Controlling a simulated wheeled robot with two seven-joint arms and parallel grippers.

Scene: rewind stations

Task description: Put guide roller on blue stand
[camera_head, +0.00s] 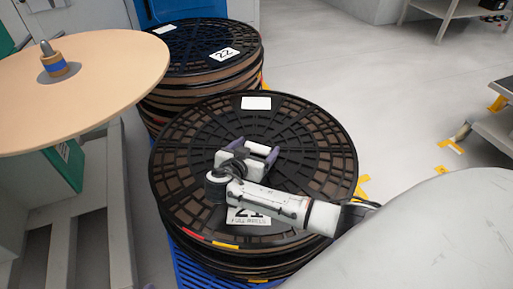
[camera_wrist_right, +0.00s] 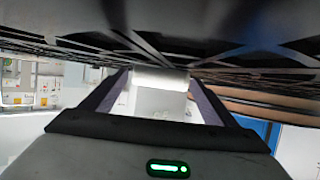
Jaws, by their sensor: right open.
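A small white cylinder, probably the guide roller (camera_head: 257,147), lies at the centre of the near reel stack, between the fingers of my right gripper (camera_head: 259,153). In the right wrist view the white roller (camera_wrist_right: 160,78) spans the far end between the two dark fingers (camera_wrist_right: 158,95). The fingers are open, one on each side of it; I cannot tell if they touch it. No blue stand can be made out for certain. My left gripper is not in view.
The near black reel stack (camera_head: 325,150) stands on a blue pallet (camera_head: 190,268). Another reel stack (camera_head: 185,45) stands behind it. A large tan disc (camera_head: 100,85) on a spindle is at the left. Grey floor (camera_head: 340,65) is clear at the back right.

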